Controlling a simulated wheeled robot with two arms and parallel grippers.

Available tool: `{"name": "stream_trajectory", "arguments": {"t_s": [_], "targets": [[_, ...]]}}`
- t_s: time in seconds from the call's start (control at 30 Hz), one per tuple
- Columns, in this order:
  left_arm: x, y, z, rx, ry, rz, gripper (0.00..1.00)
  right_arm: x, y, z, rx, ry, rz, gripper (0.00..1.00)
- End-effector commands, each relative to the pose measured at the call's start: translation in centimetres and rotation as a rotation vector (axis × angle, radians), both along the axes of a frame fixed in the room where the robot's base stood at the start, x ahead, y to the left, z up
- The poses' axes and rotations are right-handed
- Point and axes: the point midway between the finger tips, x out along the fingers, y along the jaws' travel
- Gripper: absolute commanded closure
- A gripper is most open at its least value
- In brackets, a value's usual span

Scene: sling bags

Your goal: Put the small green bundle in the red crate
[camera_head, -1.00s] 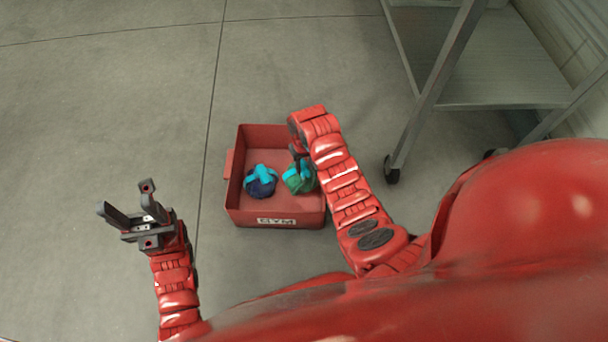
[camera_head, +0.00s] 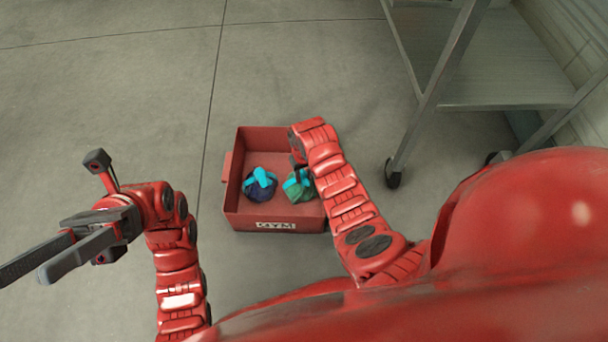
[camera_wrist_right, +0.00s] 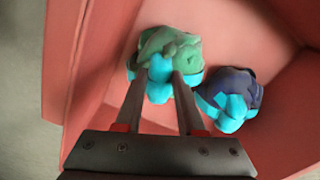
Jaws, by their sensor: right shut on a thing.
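The small green bundle (camera_head: 294,192) with turquoise straps is inside the red crate (camera_head: 240,221), at its right side. It also shows in the wrist view (camera_wrist_right: 186,54). My right gripper (camera_head: 299,172) reaches down into the crate. In the wrist view its fingers (camera_wrist_right: 159,80) are shut on the green bundle at its turquoise strap. I cannot tell whether the bundle rests on the crate floor. My forearm partly hides the bundle and gripper in the head view. My left gripper (camera_head: 22,277) is open and empty, left of the crate above the floor.
A dark blue bundle (camera_head: 261,194) with turquoise straps lies in the crate, left of the green one; it also shows in the wrist view (camera_wrist_right: 236,84). A grey wheeled cart (camera_head: 500,75) stands at the upper right. The floor left of the crate is clear.

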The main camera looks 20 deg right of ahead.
Motion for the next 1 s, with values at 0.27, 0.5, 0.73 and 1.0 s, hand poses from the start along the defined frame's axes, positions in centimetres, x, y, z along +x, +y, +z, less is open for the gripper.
{"name": "stream_trajectory", "arguments": {"t_s": [0.27, 0.5, 0.73, 1.0], "targets": [[0.0, 0.0, 0.0, 0.000, 0.000, 0.000, 0.50, 0.0, 0.0, -0.1, 0.000, 0.000, 0.000, 0.32], [0.0, 0.0, 0.0, 0.001, 0.001, 0.001, 0.50, 0.0, 0.0, 0.0, 0.000, 0.000, 0.000, 0.32], [2.3, -1.4, -0.9, 0.079, 0.138, 0.055, 0.50, 0.0, 0.0, 1.6, 0.000, -0.001, 0.001, 0.32], [7.0, -4.0, -6.0, 0.262, 0.461, 0.156, 0.50, 0.1, 0.0, 4.3, 0.000, -0.002, 0.000, 0.32]]}}
